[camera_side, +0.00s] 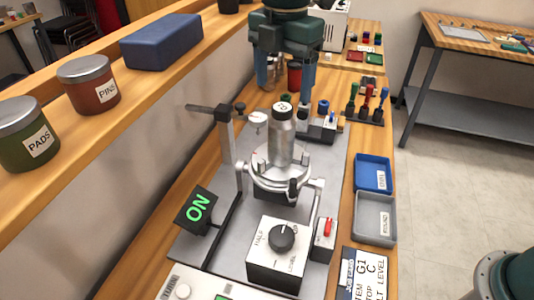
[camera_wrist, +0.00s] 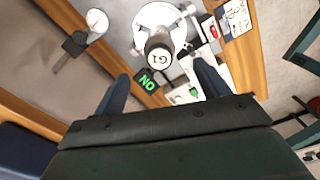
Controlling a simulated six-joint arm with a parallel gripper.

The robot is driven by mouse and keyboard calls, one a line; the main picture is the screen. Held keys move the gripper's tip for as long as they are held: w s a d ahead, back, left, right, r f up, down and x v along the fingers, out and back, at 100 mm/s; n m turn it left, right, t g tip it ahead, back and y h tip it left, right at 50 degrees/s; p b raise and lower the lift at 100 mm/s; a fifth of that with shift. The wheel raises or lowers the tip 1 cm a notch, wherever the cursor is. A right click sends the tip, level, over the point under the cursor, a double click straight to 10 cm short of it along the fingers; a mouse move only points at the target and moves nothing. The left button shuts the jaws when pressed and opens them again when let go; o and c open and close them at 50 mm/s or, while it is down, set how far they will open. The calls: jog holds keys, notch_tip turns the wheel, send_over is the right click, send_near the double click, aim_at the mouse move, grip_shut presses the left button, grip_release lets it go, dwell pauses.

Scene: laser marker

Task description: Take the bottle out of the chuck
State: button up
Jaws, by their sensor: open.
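A silver bottle (camera_side: 281,140) stands upright in the ring-shaped chuck (camera_side: 277,182) on the grey machine plate. In the wrist view the bottle (camera_wrist: 160,60) shows from above, with "G1" on its round top, inside the white round chuck (camera_wrist: 159,18). My gripper (camera_side: 286,82) is open and empty, above and behind the bottle in the side view. In the wrist view its two blue fingers (camera_wrist: 163,78) are spread wide, and the bottle's top appears beyond the gap between them. The fingers do not touch the bottle.
A dial gauge on a post (camera_side: 224,130) stands left of the chuck. Blue (camera_side: 374,158) and grey (camera_side: 375,238) trays lie right. Small coloured tools (camera_side: 367,105) stand behind.

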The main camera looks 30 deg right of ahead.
aim_at(282, 107)
jog(key=shift+f, duration=2.45)
jog(key=shift+d+f, duration=0.1)
jog(key=shift+f, duration=2.5)
jog(key=c, duration=1.1)
jog(key=shift+r, duration=0.15)
notch_tip(282, 107, up, 20)
jog(key=shift+f, duration=0.1)
